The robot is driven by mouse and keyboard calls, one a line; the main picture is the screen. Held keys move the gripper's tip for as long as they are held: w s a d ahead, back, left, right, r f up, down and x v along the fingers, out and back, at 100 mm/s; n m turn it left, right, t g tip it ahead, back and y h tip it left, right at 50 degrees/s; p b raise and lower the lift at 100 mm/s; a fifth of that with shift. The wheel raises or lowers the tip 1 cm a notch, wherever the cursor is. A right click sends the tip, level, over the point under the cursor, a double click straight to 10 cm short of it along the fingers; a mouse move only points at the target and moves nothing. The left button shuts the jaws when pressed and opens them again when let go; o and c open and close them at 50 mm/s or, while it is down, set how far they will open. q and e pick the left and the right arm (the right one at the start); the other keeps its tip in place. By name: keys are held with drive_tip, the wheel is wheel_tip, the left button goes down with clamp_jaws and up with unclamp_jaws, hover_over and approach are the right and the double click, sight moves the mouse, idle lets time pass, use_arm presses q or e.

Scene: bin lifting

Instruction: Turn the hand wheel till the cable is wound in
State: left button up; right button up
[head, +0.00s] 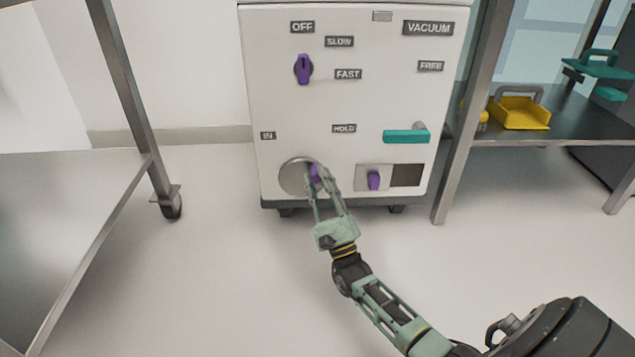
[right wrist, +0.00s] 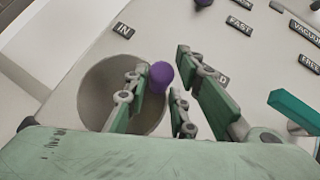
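The hand wheel (head: 293,178) is a round grey disc low on the left of the white cabinet's front, below the IN label. Its purple knob (head: 315,172) sits near the disc's right edge. My right gripper (head: 317,177) reaches up to it, fingers on either side of the knob. In the right wrist view, the knob (right wrist: 161,75) stands between the spread fingertips, close to the left finger, with a narrow gap towards the right one; contact is not clear. The disc (right wrist: 95,90) shows behind the left finger. No cable is visible. My left gripper is out of view.
The cabinet (head: 375,100) also bears a purple selector (head: 303,69), a teal handle (head: 406,137) and a purple slider (head: 374,180). A metal table (head: 60,200) stands left; a shelf (head: 560,130) with a yellow tray (head: 520,112) stands right. The floor between is clear.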

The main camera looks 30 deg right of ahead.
drive_tip(key=shift+a+f, duration=0.1)
drive_tip(key=shift+f, duration=0.05)
clamp_jaws()
drive_tip(key=shift+f+m, duration=0.1)
drive_tip(key=shift+m, duration=0.4)
wheel_tip(320, 180, down, 6)
drive_tip(key=w+a+n+g+h, duration=0.1)
drive_tip(key=n+g+h, duration=1.4)
drive_tip(key=n, duration=2)
drive_tip(key=shift+w+a+g, duration=0.25)
drive_tip(key=shift+a+g, duration=0.35)
drive_tip(key=shift+g, duration=2.4)
